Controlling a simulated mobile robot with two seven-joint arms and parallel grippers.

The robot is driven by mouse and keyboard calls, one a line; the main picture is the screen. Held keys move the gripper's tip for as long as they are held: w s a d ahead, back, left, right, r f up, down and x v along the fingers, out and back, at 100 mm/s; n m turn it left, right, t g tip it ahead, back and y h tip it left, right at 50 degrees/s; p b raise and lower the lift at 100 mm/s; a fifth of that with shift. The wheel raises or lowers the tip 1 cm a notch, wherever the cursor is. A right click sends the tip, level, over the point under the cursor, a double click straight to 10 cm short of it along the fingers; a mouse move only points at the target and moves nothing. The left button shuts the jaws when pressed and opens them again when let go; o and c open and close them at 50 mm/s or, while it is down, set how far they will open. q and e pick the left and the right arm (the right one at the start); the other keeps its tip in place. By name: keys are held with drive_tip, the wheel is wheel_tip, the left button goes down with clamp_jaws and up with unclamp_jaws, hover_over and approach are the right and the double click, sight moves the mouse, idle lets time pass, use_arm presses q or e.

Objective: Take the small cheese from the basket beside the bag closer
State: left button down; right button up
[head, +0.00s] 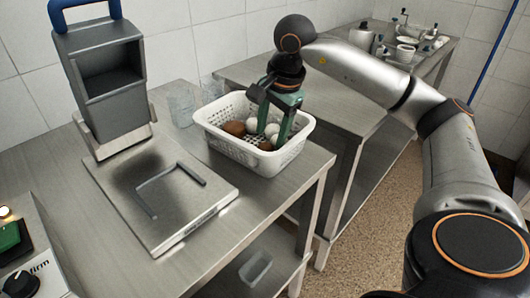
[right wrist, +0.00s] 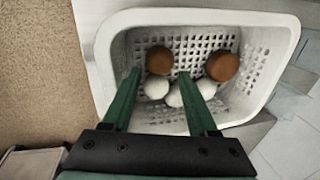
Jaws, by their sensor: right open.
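A white perforated basket (head: 228,149) stands on the steel table and holds several small rounded items. White ones, one of them this white item (right wrist: 156,88), lie together in the middle. Two brown ones, such as this brown item (right wrist: 222,65), lie beside them; I cannot tell for sure which is the small cheese. My right gripper (head: 272,137) points down into the basket, with its green fingers spread among the items. In the right wrist view the gripper (right wrist: 159,76) is open, its fingers on either side of a white item and partly hiding the white ones. My left gripper is out of view.
A grey machine with a blue handle (head: 104,75) and a flat steel device with a bar (head: 205,205) stand left of the basket. Clear containers (head: 181,107) stand behind it. Another steel table (head: 345,115) is behind at right. A control panel (head: 35,270) shows at lower left.

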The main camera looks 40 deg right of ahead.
sight(268, 145)
drive_tip(key=x, duration=0.4)
drive_tip(key=shift+a+f+b, duration=0.1)
drive_tip(key=shift+f+b, duration=0.2)
drive_tip(key=shift+f, duration=0.05)
clamp_jaws()
